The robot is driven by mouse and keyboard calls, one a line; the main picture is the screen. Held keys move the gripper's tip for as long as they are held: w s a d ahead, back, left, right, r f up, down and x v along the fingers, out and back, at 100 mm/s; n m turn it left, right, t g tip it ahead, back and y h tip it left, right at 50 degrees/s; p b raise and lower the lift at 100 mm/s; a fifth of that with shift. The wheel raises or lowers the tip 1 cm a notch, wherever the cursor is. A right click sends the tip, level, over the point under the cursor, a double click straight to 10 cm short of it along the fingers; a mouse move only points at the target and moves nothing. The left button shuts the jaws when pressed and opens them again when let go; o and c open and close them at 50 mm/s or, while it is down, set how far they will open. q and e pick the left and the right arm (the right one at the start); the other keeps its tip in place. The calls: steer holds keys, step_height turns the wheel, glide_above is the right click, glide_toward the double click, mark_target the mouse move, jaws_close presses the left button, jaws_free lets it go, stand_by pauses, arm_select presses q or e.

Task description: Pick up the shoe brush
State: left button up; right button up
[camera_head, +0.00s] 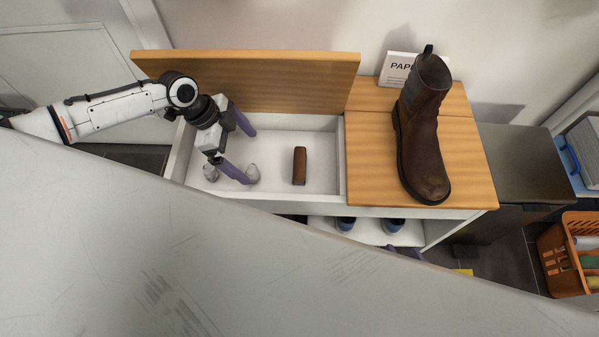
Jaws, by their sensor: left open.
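The shoe brush (299,168), a small brown block, lies on the white floor of the open left compartment (325,180). My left gripper (249,154) is above the left part of this compartment. Its two purple fingers are spread wide apart with nothing between them, pointing right. The brush is a short way to the right of the fingertips, not touched. A small purple piece, which looks like a fingertip of my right gripper (408,253), shows below the cabinet's right part. The rest of it is hidden.
The wooden lid (250,80) stands raised behind the compartment. Pale rounded objects (253,172) lie near the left gripper. A brown boot (423,130) stands on the shut right lid (370,150). A large grey surface (200,260) blocks the lower view. An orange basket (556,262) is far right.

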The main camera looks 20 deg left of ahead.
mark_target(299, 162)
arm_select(q)
steer(key=w+d, duration=0.1)
steer(key=d, duration=0.2)
steer(key=w+d, duration=0.1)
steer(key=d, duration=0.3)
steer(key=w+d+b, duration=0.1)
steer(key=d, duration=0.3)
steer(key=shift+w+d, duration=0.15)
steer(key=shift+d+f, duration=0.15)
steer(key=shift+f, duration=0.15)
steer(key=b+x, duration=0.1)
steer(key=x, duration=0.3)
steer(key=shift+f+b, duration=0.15)
steer(key=shift+b, duration=0.25)
arm_select(e)
steer(key=shift+w+a+f, duration=0.35)
steer(key=shift+a+f, duration=0.15)
steer(key=shift+f, duration=0.25)
arm_select(q)
steer(key=c, duration=1.2)
